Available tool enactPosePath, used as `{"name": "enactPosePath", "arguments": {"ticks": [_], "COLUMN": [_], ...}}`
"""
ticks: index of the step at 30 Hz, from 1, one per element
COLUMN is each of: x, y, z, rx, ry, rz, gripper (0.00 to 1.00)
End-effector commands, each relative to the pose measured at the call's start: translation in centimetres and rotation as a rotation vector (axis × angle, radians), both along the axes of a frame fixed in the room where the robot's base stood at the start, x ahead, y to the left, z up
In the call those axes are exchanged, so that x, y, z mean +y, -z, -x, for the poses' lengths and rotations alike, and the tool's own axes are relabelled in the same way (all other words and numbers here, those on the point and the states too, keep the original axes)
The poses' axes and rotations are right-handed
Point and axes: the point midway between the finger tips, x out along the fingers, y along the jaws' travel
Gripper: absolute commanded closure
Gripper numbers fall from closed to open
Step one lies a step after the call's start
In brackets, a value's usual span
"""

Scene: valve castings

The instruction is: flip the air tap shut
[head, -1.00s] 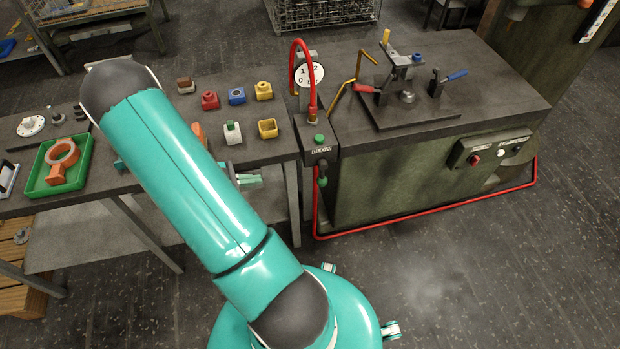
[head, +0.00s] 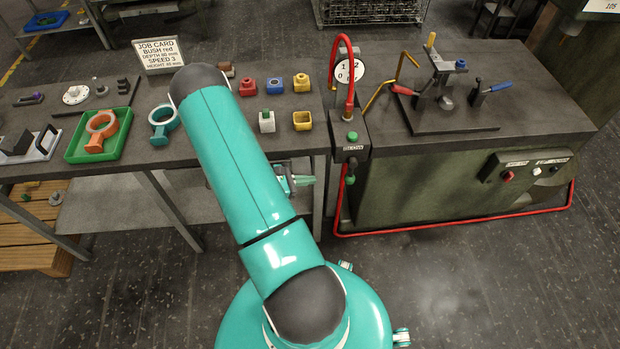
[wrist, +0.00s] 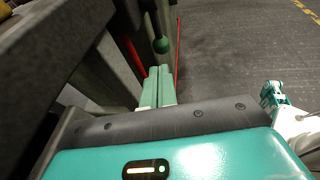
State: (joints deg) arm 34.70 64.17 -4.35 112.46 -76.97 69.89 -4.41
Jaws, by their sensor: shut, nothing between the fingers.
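The air tap (head: 351,168) hangs at the front of the dark box at the bench's corner. It has a dark lever with a green knob (head: 350,180) pointing down. The green knob also shows in the wrist view (wrist: 161,46), just beyond my fingertips. My gripper (head: 312,180) is below the bench edge, left of the tap, its pale green fingers pointing right. In the wrist view my gripper (wrist: 160,70) has both fingers together with nothing between them. A small gap seems to lie between the fingertips and the knob; contact cannot be told.
A red hose (head: 345,45) arches above the box, which has a green button (head: 352,136). A red rail (head: 460,222) runs low around the machine (head: 440,185). The left bench (head: 215,150) holds coloured blocks and a green tray (head: 70,150). Bench legs stand close by my gripper.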

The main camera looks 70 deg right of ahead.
Motion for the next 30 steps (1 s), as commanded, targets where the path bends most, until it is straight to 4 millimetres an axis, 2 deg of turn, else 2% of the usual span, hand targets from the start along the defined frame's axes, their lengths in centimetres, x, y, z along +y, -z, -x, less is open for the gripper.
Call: {"name": "enactPosePath", "arguments": {"ticks": [3, 11, 15, 21, 30], "x": [-1.5, -4.8, -6.3, -7.2, -7.3], "y": [0.7, 2.2, 2.1, 2.1, 2.1], "z": [1.9, 5.6, 7.1, 8.1, 8.1], "rx": [0.002, 0.002, -0.001, 0.000, 0.001], "ry": [0.005, 0.005, 0.003, 0.000, -0.001], "rz": [0.000, 0.000, 0.001, 0.000, 0.001], "gripper": [1.00, 1.00, 1.00, 1.00, 1.00]}}
